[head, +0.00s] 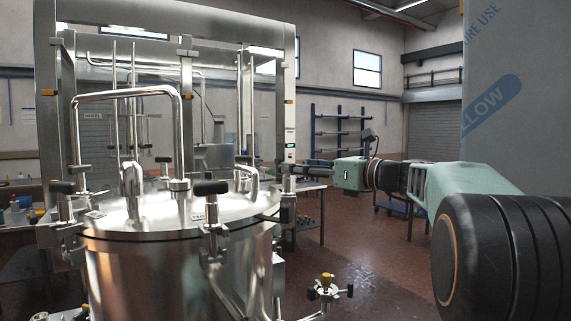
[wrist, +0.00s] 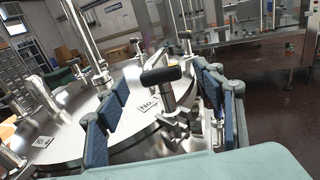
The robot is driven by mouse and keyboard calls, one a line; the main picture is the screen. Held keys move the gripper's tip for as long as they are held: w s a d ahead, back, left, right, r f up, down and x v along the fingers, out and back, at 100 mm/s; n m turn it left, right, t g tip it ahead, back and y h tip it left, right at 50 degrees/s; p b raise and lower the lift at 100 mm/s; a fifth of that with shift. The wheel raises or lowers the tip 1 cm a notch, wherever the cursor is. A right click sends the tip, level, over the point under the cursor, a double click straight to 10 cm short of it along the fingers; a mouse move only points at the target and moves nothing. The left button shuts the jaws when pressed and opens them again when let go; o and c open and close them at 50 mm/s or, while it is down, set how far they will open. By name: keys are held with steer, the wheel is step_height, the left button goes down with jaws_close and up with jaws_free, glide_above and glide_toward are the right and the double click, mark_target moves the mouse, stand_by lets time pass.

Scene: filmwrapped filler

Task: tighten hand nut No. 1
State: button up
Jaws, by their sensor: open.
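In the wrist view, a hand nut with a black cross handle (wrist: 160,75) stands upright on a steel clamp at the rim of the round lid (wrist: 75,115). A label (wrist: 148,105) beside it begins "No."; its digit is hard to read. My gripper (wrist: 161,79) is open, with its blue-grey fingers on either side of this nut in the picture; I cannot tell whether they touch it. In the head view, my gripper (head: 291,168) is at the right side of the steel vessel (head: 150,275), and its fingers are small and hard to make out there.
Other black-handled hand nuts stand around the lid, one at the front (head: 211,188) and one at the left (head: 62,187). A bent steel pipe (head: 125,94) rises above the lid. A steel frame (head: 279,110) stands behind. The floor at right is mostly clear.

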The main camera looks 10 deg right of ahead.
steer(key=p+x, duration=0.1)
steer(key=x, duration=0.5)
steer(key=shift+s, duration=0.1)
steer(key=shift+c, duration=0.6)
steer(key=c, duration=1.1)
